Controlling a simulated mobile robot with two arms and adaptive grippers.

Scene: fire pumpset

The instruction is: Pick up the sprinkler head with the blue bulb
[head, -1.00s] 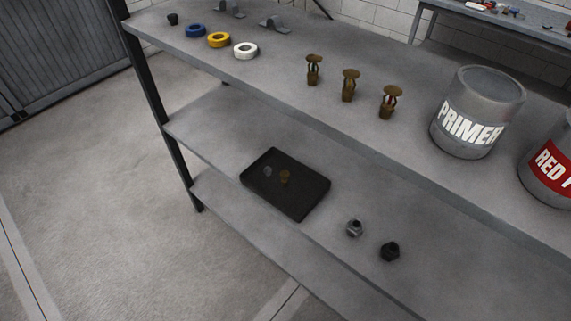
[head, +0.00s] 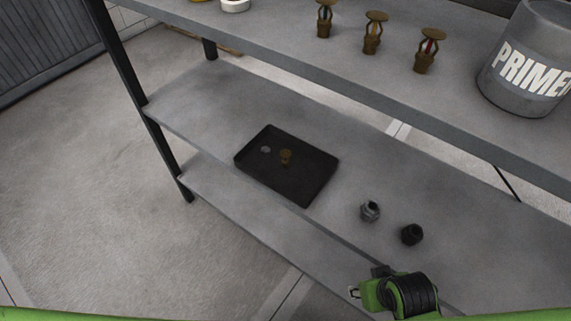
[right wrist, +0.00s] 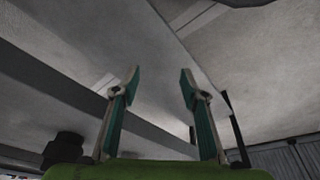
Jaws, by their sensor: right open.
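Three brass sprinkler heads stand upright in a row on the top shelf in the head view. The left one (head: 325,18) has a greenish bulb, the middle one (head: 375,32) an orange-looking bulb and the right one (head: 428,50) a red bulb. I see no clearly blue bulb. My right gripper (right wrist: 160,82) is open and empty in the right wrist view, away from any sprinkler head. My left gripper is not in view.
A grey primer can (head: 525,62) stands right of the top-shelf heads. A grey fitting (head: 370,211) and a black fitting (head: 412,234) sit right of the tray. The top shelf's front edge (head: 300,70) overhangs the lower shelf. The lower shelf's left end is clear.

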